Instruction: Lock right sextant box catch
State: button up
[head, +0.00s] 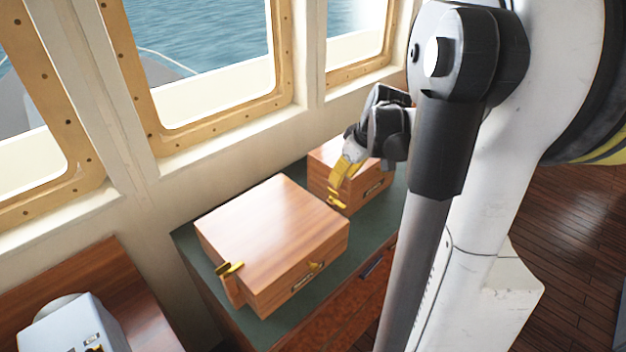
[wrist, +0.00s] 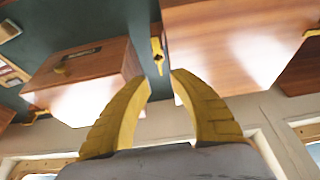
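The sextant box appears to be the larger wooden box (head: 265,225), closed, on the green-topped cabinet. Its right brass catch (head: 336,200) shows just past the far right edge of the lid, in the gap towards the smaller box. In the wrist view the catch (wrist: 157,56) is in that gap, seen between and beyond the fingertips. Another brass catch (head: 230,268) is at the box's left side. My gripper (head: 338,180) is open and empty, its yellow fingers pointing down above the right catch, apart from it as far as I can see. Whether the catch is latched cannot be told.
A smaller wooden box (head: 322,180) stands just right of the gap, close to my gripper; it also shows in the wrist view (wrist: 85,75). Windows and a wall run behind the cabinet (head: 215,300). A grey device (head: 72,325) stands at the lower left.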

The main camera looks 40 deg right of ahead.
aim_at(333, 191)
jog(key=b+x, duration=0.1)
jog(key=x, duration=0.6)
jog(key=shift+w+f+b, duration=0.2)
jog(key=shift+f+b, duration=0.15)
grip_shut()
